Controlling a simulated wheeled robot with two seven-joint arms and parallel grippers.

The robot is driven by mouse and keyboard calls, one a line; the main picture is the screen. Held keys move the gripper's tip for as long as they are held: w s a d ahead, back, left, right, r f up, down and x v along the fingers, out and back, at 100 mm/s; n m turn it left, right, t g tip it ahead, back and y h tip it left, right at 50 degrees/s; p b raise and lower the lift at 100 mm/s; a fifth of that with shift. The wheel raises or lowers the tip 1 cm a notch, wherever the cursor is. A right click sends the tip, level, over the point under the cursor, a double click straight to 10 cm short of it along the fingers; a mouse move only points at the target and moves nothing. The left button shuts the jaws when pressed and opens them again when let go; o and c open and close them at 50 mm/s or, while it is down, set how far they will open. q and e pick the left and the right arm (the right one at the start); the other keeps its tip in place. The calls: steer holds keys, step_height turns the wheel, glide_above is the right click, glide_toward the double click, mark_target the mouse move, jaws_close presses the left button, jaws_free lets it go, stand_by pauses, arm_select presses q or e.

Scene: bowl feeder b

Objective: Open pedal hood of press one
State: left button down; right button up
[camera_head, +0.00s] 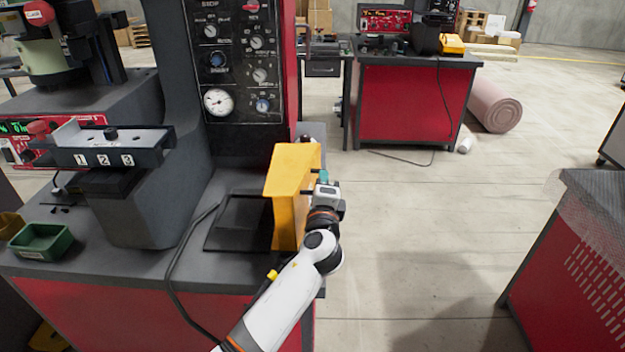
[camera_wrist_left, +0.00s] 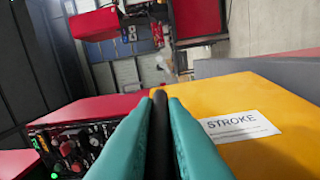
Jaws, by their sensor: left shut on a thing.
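The yellow pedal hood (camera_head: 289,195) stands upright at the right edge of the press table, beside a flat black base (camera_head: 238,222) that lies uncovered to its left. In the left wrist view the hood's yellow face (camera_wrist_left: 255,110) carries a white label reading STROKE. My left gripper (camera_head: 322,178) is on the right side of the hood. In the left wrist view its teal fingers (camera_wrist_left: 160,100) are shut on a dark bar (camera_wrist_left: 159,125) next to the yellow face, apparently the hood's handle. My right gripper is not in view.
The press panel (camera_head: 237,60) with dials and a gauge rises behind the hood. A black cable (camera_head: 172,262) runs over the table's front. A green bin (camera_head: 41,242) sits at the left. Floor to the right is clear up to a dark-topped red bench (camera_head: 590,270).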

arm_select(q)
steer(key=shift+d+f+m, duration=0.25)
steer(key=shift+d+m, duration=0.05)
steer(key=shift+d, duration=0.15)
steer(key=c, duration=1.5)
jaws_free()
steer(key=shift+f, duration=0.1)
steer(key=s, duration=1.2)
steer(key=shift+a+f, duration=0.25)
